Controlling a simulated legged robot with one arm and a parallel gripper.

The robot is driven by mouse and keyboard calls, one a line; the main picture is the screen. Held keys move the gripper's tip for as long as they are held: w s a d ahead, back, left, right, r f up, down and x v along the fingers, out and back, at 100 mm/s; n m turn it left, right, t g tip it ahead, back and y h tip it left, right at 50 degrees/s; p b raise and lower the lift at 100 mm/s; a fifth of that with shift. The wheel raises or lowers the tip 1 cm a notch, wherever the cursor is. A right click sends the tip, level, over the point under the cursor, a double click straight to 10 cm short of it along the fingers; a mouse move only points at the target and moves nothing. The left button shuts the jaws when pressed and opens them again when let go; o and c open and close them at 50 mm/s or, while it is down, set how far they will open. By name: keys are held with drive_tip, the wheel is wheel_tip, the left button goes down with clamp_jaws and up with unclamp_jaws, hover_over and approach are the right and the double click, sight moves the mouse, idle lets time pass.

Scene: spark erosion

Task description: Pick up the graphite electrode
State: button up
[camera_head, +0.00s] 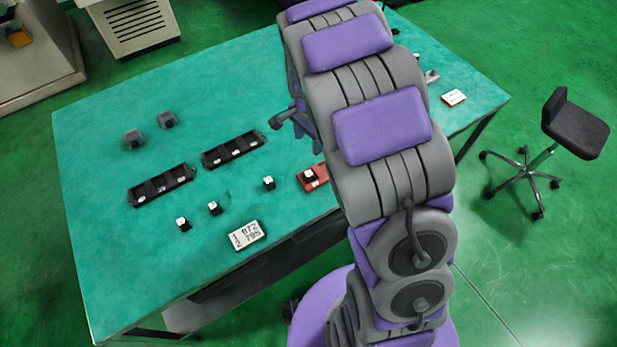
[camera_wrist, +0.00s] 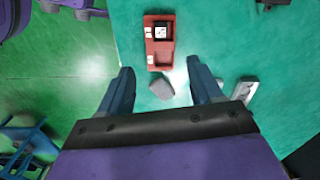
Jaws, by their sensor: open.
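My gripper (camera_wrist: 160,72) is open in the wrist view, its two dark fingers spread wide. A small grey faceted block (camera_wrist: 161,88) shows between the fingers, near the table's edge; neither finger touches it in the picture. It may be the graphite electrode, but I cannot tell for sure. Just beyond it is a red tray (camera_wrist: 161,60) with two pockets. A black piece with a white top (camera_wrist: 161,32) sits in the far pocket; the near pocket is empty. In the head view the red tray (camera_head: 308,184) is partly behind my arm, and the grey block is hidden.
The green table (camera_head: 110,260) also holds two black racks (camera_head: 160,185), two dark grey blocks (camera_head: 134,138), several small black-and-white pieces (camera_head: 214,208) and a white number card (camera_head: 245,235). A metal part (camera_wrist: 240,92) lies right of my gripper. A stool (camera_head: 575,125) stands at right.

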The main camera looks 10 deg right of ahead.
drive_tip(key=b, duration=0.3)
hover_over(309, 173)
drive_tip(key=f, duration=1.1)
drive_tip(key=shift+s+a+f, duration=0.15)
drive_tip(key=shift+s+f, duration=0.05)
drive_tip(key=shift+f, duration=0.2)
drive_tip(key=shift+w+f+b, duration=0.15)
drive_tip(key=shift+f+b, duration=0.75)
drive_tip(key=shift+f, duration=2.1)
drive_tip(key=shift+r, duration=0.1)
clamp_jaws()
